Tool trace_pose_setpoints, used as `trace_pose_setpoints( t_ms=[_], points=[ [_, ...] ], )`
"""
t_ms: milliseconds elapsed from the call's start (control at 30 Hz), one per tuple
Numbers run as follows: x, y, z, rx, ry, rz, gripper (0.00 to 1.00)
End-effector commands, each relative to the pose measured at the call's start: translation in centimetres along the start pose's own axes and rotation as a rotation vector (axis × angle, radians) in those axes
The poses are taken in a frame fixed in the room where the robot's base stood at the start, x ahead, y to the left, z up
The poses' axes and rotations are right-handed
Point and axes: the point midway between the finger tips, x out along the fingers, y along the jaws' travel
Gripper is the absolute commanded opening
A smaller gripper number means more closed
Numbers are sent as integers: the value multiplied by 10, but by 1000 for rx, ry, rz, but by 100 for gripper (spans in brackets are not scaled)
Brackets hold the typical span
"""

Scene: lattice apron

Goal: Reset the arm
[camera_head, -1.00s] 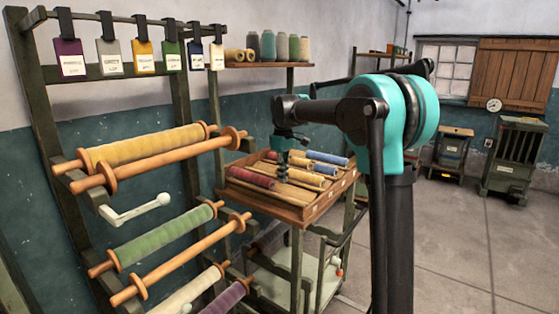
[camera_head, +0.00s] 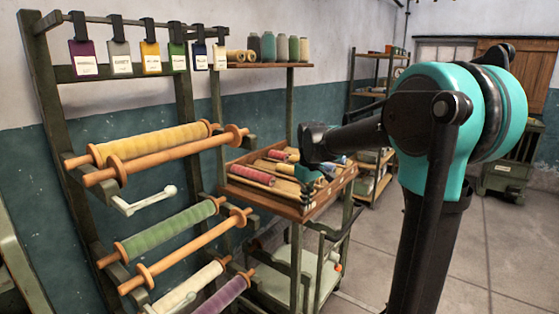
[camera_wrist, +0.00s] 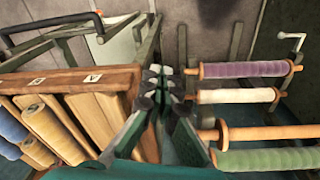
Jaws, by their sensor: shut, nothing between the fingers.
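My arm reaches from the right toward the middle of the head view, its teal and black links bent in front of the tray. My gripper shows in the wrist view (camera_wrist: 163,85), pointing down with its dark fingers closed together and nothing between them. It hangs between the edge of a wooden tray (camera_wrist: 95,78) on the left and a rack of rollers on the right.
The wooden tray with several spools (camera_head: 251,174) stands on a green trolley. A rack with yellow (camera_head: 155,142), green (camera_head: 170,232) and other rollers stands at the left, with a white crank (camera_head: 145,202). Coloured tags hang above. Open floor (camera_head: 505,240) lies at the right.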

Motion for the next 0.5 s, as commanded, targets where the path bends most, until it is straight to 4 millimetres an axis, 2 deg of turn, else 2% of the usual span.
trace_pose_setpoints(
  t_ms=[33, 167, 300, 400, 500],
  points=[
    [10, -1, 23, 47, 16, 9, 0],
    [40, -8, 86, 197, 68, 37, 0],
    [76, -24, 158, 366, 131, 65, 0],
    [99, -39, 202, 471, 171, 80, 0],
    [117, -51, 236, 551, 203, 91, 0]
  ],
)
